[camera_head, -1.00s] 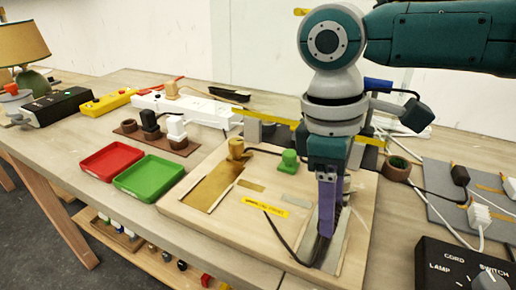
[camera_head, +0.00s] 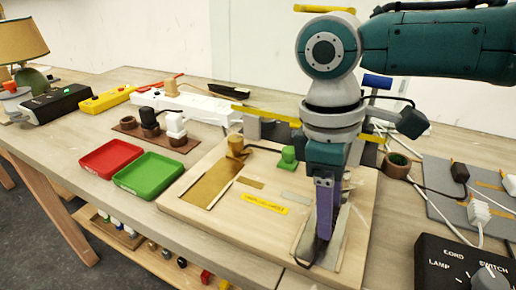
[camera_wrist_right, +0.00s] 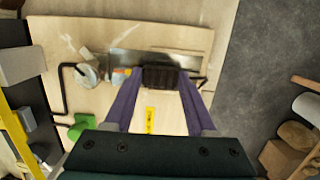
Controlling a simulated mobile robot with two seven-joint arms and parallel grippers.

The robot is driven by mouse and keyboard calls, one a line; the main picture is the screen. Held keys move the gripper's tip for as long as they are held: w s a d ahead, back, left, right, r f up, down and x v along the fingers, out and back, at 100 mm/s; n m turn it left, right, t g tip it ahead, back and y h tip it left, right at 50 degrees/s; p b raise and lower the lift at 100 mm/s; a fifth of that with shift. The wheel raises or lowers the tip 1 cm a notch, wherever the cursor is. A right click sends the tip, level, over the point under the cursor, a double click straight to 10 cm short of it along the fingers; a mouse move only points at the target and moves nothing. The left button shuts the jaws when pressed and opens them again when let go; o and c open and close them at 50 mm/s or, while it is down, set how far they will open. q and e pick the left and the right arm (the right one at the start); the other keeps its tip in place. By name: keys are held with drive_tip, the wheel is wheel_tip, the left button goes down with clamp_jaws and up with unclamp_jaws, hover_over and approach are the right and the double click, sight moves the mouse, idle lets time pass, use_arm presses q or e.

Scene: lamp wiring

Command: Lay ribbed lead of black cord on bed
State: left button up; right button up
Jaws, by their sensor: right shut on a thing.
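My right gripper (camera_head: 323,236) points down over the right part of the wooden board (camera_head: 225,218), above the grey metal strip bed (camera_head: 338,238). In the right wrist view its purple fingers (camera_wrist_right: 160,92) are shut on the dark ribbed lead (camera_wrist_right: 160,78) of the black cord. The lead lies across the strip (camera_wrist_right: 130,60); whether it touches it I cannot tell. Thin black cord (camera_head: 298,250) loops out beside the fingertips near the board's front edge. My left gripper is not in view.
A gold strip (camera_head: 208,188) with a round post (camera_head: 235,146) is on the board's left, and a green block (camera_head: 288,156) at its back. Red (camera_head: 111,158) and green (camera_head: 148,175) trays stand left. A black switch box (camera_head: 455,262) is at the front right.

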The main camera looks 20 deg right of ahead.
drive_tip(key=shift+f, duration=0.15)
drive_tip(key=shift+f, duration=0.2)
drive_tip(key=shift+f, duration=0.2)
idle(0.4)
drive_tip(key=o, duration=1.4)
